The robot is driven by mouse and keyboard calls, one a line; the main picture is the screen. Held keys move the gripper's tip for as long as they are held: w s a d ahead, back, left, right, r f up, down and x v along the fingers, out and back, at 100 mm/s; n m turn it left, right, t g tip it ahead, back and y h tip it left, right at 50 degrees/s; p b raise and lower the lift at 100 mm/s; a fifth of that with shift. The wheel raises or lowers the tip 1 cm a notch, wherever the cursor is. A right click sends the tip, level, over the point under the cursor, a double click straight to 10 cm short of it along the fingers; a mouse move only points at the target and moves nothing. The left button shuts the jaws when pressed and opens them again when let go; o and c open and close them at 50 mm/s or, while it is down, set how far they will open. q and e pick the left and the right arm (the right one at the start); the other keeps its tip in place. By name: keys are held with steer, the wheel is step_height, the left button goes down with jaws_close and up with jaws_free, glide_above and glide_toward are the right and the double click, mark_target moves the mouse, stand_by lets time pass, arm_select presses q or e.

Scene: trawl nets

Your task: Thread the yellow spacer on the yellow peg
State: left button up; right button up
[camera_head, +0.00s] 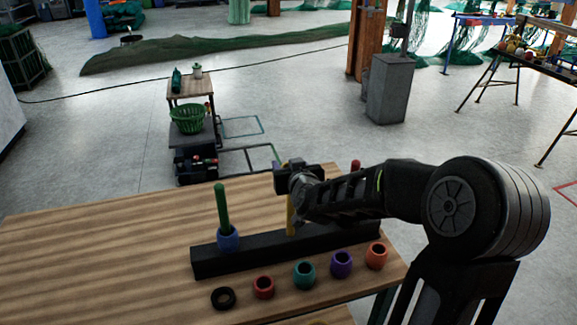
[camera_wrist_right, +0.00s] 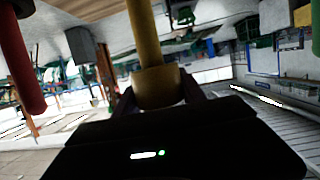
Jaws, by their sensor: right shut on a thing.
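A black base (camera_head: 212,262) on the table carries a green peg (camera_head: 221,203), a yellow peg (camera_head: 290,218) and a red peg (camera_head: 355,165). My right gripper (camera_head: 291,185) is at the upper end of the yellow peg and hides its tip. In the right wrist view the gripper is shut on the yellow spacer (camera_wrist_right: 157,88). The yellow peg (camera_wrist_right: 143,32) runs from the top of that view to the spacer's rim, lined up with it. I cannot tell whether its tip is inside the spacer. My left gripper is out of view.
A blue spacer (camera_head: 228,238) sits around the green peg's foot. In front of the base lie a black ring (camera_head: 223,298) and red (camera_head: 263,287), teal (camera_head: 304,275), purple (camera_head: 341,263) and orange (camera_head: 376,255) spacers. The table's left part (camera_head: 90,260) is clear.

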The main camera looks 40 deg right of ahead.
steer(key=o, duration=1.4)
steer(key=shift+s, duration=0.1)
steer(key=shift+b+v, duration=0.5)
steer(key=shift+v, duration=3.35)
